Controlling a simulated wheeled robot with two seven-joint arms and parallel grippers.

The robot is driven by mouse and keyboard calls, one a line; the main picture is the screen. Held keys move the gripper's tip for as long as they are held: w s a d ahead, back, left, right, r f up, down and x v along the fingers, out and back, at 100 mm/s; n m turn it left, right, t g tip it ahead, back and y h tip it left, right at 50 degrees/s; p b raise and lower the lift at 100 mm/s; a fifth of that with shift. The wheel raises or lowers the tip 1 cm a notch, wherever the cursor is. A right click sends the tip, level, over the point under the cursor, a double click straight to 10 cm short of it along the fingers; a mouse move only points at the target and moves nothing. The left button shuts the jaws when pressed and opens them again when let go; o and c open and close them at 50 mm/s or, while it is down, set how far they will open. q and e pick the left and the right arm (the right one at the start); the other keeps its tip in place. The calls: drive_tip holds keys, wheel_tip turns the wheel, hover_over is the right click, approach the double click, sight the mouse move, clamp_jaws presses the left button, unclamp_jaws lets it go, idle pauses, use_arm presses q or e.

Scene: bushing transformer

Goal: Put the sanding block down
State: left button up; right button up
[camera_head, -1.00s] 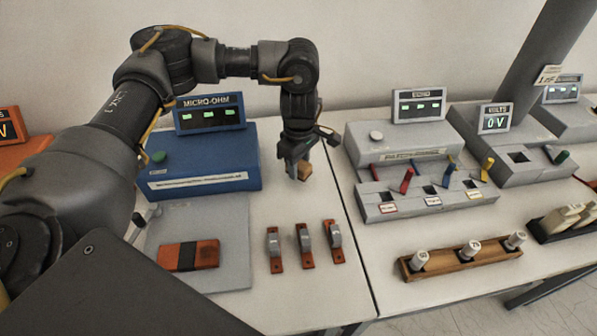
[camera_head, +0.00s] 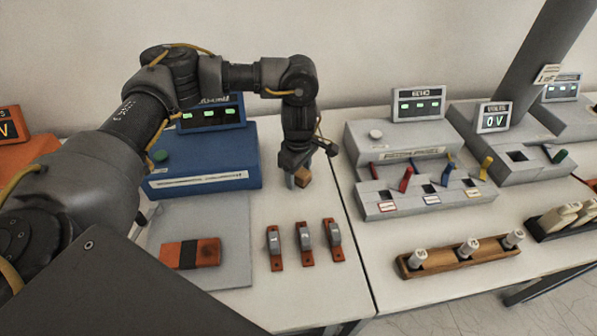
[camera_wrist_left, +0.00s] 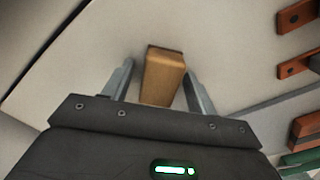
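The sanding block (camera_head: 303,176) is a small tan wooden block at the tips of my left gripper (camera_head: 296,178), over the white table between the blue micro-ohm box and the grey test units. In the left wrist view the block (camera_wrist_left: 163,78) lies between the two fingers of the gripper (camera_wrist_left: 158,75). A gap shows between the left finger and the block; the right finger is close to its side. The fingers stand open around it. I cannot tell for sure whether the block rests on the table. My right gripper is out of view.
The blue micro-ohm box (camera_head: 205,160) stands left of the gripper. Several orange-based clamps (camera_head: 305,244) stand in front. A grey mat (camera_head: 228,270) holds an orange-and-black block (camera_head: 190,253). A grey switch unit (camera_head: 425,190) and a wooden rack (camera_head: 460,256) are to the right.

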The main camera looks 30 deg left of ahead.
sight(299, 171)
use_arm(q)
drive_tip(key=shift+r, duration=0.25)
drive_tip(key=shift+w+r, duration=0.1)
drive_tip(key=shift+r, duration=0.25)
wheel_tip(299, 171, up, 11)
drive_tip(key=b, duration=0.1)
idle(0.4)
